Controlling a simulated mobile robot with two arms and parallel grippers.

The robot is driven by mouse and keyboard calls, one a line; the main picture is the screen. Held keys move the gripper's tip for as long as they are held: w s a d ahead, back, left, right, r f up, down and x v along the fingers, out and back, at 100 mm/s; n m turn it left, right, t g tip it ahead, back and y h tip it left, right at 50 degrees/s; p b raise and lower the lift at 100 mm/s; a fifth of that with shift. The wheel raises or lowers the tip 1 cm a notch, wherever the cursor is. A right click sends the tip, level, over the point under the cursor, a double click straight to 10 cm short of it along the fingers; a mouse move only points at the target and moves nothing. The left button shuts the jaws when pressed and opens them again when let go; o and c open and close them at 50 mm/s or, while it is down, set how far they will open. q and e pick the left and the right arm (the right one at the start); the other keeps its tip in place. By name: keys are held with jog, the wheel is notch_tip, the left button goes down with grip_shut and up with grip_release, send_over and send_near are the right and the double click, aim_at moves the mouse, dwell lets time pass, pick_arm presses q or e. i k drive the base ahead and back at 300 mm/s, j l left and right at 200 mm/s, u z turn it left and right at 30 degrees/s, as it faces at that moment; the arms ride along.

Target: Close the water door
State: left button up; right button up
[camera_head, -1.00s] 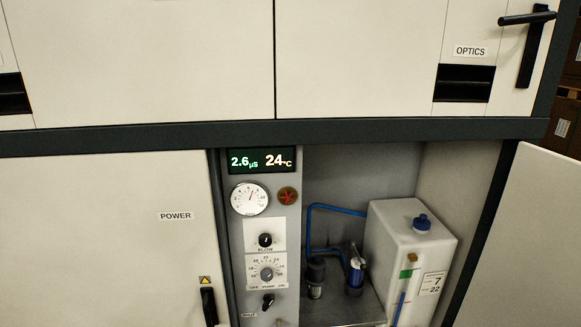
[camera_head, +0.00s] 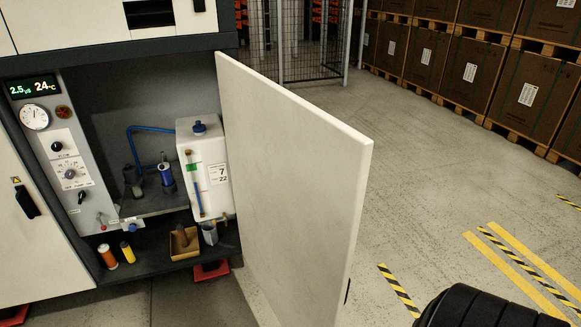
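The water door (camera_head: 290,180) is a cream panel hinged at the right side of the open cabinet compartment. It stands wide open, swung out toward me. Inside the compartment is a white water tank (camera_head: 206,160) with a blue cap, marked 7 and 22. A dark handle edge (camera_head: 347,291) shows low on the door's free edge. Neither of my grippers shows in the head view. A black ribbed rounded part at the lower right cannot be told as a gripper.
The control panel (camera_head: 85,190) with display and gauge is left of the compartment. A small tan box (camera_head: 184,243) and orange and yellow cylinders sit on the bottom shelf. Free floor (camera_head: 430,180) lies right of the door, with stacked boxes (camera_head: 470,62) on pallets behind.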

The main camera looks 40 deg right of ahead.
aim_at(300, 173)
jog(key=k+l, duration=0.1)
jog(key=l, duration=0.5)
jog(key=l+u, duration=0.1)
jog(key=l, duration=0.5)
jog(key=k+l, duration=0.15)
jog(key=l, duration=0.45)
jog(key=i+l, duration=0.1)
jog(key=l, duration=0.2)
jog(key=i+l, duration=0.1)
jog(key=l, duration=0.25)
jog(key=i+l+u, duration=0.1)
jog(key=l, duration=0.2)
